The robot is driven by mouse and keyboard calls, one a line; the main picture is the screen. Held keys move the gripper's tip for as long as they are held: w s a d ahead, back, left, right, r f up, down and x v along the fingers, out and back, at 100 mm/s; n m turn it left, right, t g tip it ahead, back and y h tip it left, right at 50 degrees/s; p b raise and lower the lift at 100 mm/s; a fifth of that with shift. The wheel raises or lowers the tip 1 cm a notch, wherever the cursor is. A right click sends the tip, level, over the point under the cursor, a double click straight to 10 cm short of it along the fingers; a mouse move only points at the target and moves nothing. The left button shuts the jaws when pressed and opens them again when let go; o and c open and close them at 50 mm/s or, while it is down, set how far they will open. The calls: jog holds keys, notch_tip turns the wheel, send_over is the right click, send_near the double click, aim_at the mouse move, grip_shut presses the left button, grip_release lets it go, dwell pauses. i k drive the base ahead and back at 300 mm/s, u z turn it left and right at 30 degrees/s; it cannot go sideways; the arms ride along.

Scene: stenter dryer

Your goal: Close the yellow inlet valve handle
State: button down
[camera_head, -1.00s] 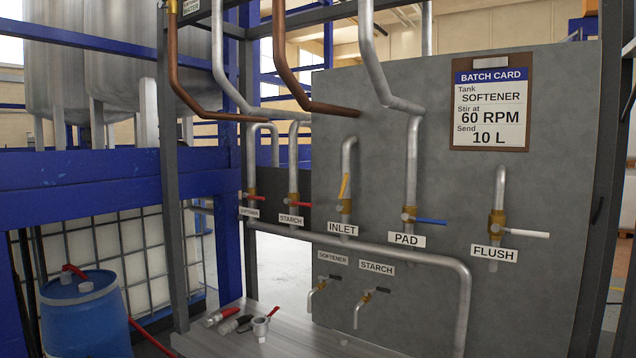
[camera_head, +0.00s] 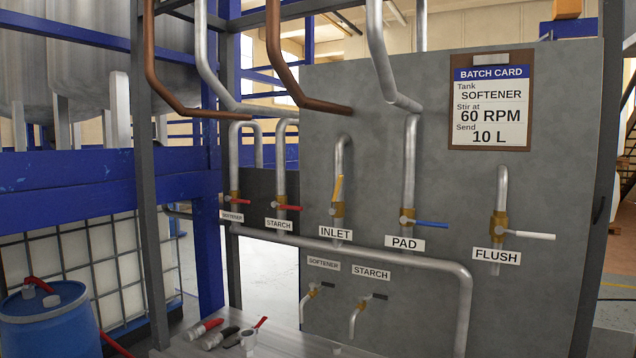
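The yellow inlet valve handle (camera_head: 338,188) is on a brass valve (camera_head: 337,212) on the grey panel, above the INLET label (camera_head: 335,234). The handle stands nearly upright, roughly in line with its vertical pipe (camera_head: 343,155), tilted slightly. My gripper is not in the head view, and nothing touches the handle.
To its right are the PAD valve with a blue handle (camera_head: 431,224) and the FLUSH valve with a white handle (camera_head: 533,235), both sideways. Red-handled SOFTENER and STARCH valves (camera_head: 288,207) are left. A bench (camera_head: 270,343) with loose fittings and a blue drum (camera_head: 48,318) stand below.

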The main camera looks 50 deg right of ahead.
aim_at(332, 211)
jog(key=u, duration=0.05)
jog(key=i, duration=1.4)
